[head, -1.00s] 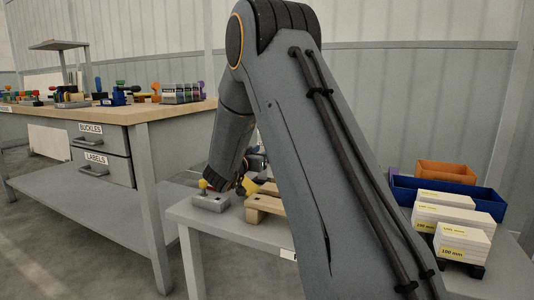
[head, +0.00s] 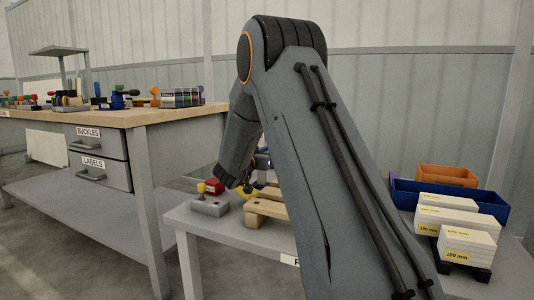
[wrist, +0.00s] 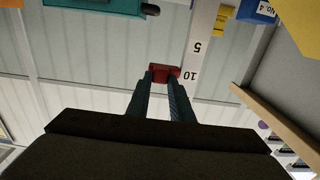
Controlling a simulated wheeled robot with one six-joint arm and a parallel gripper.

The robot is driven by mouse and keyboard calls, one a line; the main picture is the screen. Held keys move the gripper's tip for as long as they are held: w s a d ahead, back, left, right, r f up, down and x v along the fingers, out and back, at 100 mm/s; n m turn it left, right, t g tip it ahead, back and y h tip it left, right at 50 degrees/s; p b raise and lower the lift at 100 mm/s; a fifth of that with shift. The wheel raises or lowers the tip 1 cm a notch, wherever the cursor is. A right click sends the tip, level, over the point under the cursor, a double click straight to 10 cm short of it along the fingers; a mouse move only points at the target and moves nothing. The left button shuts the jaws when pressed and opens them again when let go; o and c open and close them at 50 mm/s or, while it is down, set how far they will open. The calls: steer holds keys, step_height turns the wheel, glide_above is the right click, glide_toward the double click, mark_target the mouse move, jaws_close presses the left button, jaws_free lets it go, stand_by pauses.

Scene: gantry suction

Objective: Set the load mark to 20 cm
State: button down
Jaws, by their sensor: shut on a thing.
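In the wrist view a small red block (wrist: 163,72), apparently the load mark, sits between the tips of my gripper (wrist: 163,82). The fingers are shut on it. Its right end meets a white scale (wrist: 205,28) at the printed 10. The 5 stands farther up the scale; no 20 is in view. In the head view my arm hides the scale and fingertips. A red thing (head: 213,186) shows beside my wrist there; I cannot tell whether it is the same block.
White 100 mm blocks (head: 467,245) and a blue tray (head: 494,209) stand at the right. In the wrist view a teal part (wrist: 95,6) and a blue No. 4 block (wrist: 257,11) are near.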

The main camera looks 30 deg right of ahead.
step_height(320, 180, up, 10)
steer(key=p, duration=1)
steer(key=shift+p, duration=0.4)
steer(key=c, duration=1.6)
jaws_free()
steer(key=shift+o, duration=0.2)
steer(key=p+v, duration=0.2)
steer(key=v, duration=0.6)
